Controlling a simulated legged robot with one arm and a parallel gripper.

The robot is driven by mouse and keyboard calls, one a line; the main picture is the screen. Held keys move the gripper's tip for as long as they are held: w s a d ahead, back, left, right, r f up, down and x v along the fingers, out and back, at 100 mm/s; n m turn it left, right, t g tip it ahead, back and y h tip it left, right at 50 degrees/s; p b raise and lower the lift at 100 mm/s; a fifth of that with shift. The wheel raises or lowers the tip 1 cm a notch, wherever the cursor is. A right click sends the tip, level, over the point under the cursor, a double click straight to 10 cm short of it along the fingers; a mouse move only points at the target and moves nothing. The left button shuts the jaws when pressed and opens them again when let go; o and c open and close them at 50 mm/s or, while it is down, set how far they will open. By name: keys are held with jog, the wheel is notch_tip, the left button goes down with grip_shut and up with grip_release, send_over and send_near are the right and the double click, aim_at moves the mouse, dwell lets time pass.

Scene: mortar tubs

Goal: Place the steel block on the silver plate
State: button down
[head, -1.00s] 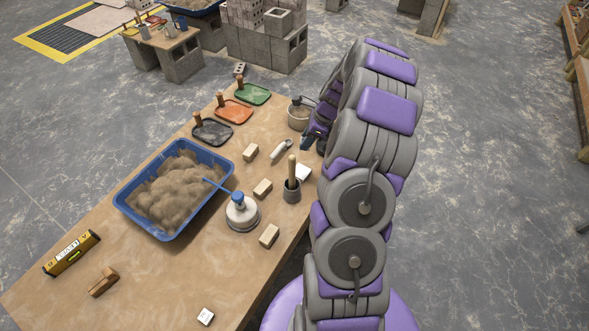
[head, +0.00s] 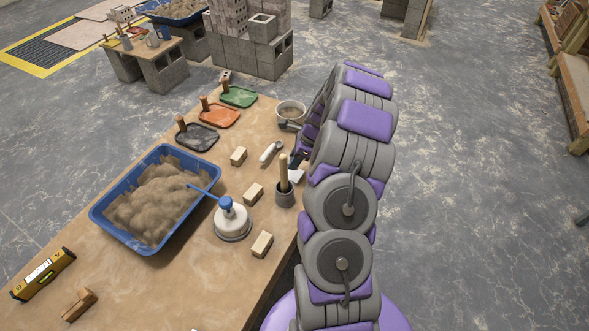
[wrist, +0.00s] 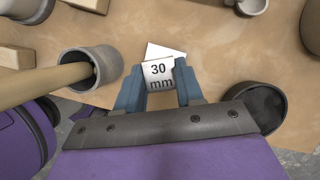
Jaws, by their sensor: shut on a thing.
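I cannot tell whether block and plate touch. In the head view the plate (head: 296,175) lies near the table's right edge, and my gripper (head: 298,158) is close by it. The held block cannot be made out there.
A grey cup (head: 285,198) with a wooden handle stands close to the plate; the cup (wrist: 103,62) is left in the wrist view.

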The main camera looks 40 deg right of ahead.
notch_tip(320, 180, down, 4)
jog(key=shift+f+b, duration=0.1)
jog(key=shift+b, duration=0.45)
jog(key=c, duration=0.7)
grip_release()
jog(key=p+v, duration=0.3)
jog(key=v, duration=0.9)
jog(key=shift+s, duration=0.15)
